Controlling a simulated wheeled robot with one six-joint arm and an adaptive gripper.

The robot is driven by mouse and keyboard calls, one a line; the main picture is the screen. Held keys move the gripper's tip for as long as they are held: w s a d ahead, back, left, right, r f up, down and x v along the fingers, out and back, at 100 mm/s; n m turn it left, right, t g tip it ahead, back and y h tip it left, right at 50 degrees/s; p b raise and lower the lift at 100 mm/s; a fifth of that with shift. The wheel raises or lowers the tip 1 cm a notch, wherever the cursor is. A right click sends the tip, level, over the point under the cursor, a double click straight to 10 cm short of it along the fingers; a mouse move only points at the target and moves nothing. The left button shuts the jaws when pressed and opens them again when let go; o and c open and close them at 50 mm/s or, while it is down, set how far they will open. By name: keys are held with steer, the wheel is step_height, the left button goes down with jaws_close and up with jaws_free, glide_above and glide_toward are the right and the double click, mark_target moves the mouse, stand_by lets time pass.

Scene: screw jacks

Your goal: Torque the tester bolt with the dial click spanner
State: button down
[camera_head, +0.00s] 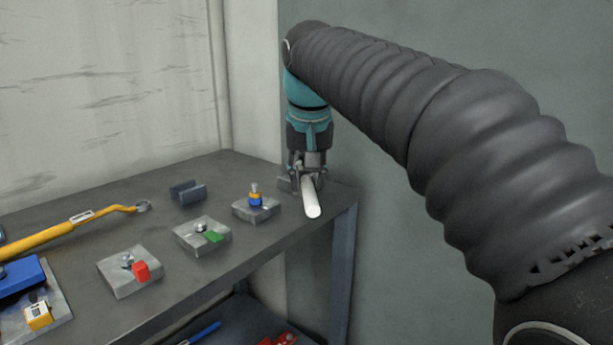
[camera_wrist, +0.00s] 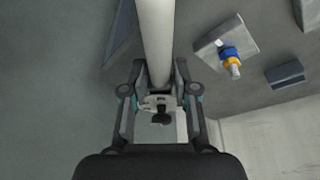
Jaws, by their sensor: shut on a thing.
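My gripper (camera_head: 308,174) is shut on a pale, smooth round bar (camera_head: 312,200) near the bench's right end. In the wrist view the bar (camera_wrist: 156,38) runs from between my fingers (camera_wrist: 159,86) out past the top edge. A yellow spanner (camera_head: 60,232) with a ring end and white label lies on the bench at left, apart from my gripper. Grey blocks with bolts stand in a row: one with a red tag (camera_head: 141,271), one with a green tag (camera_head: 214,237), one with a blue and yellow fitting (camera_head: 256,200). I cannot tell which is the tester bolt.
A dark grey cradle (camera_head: 188,192) stands towards the back of the bench (camera_head: 100,199). A blue device with a yellow part (camera_head: 39,316) is at the lower left. Walls stand behind the bench. A lower shelf holds a blue tool (camera_head: 203,332) and a red item (camera_head: 279,340).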

steer(key=shift+f+b, duration=0.55)
steer(key=shift+f, duration=0.35)
steer(key=shift+a, duration=0.15)
stand_by(0.4)
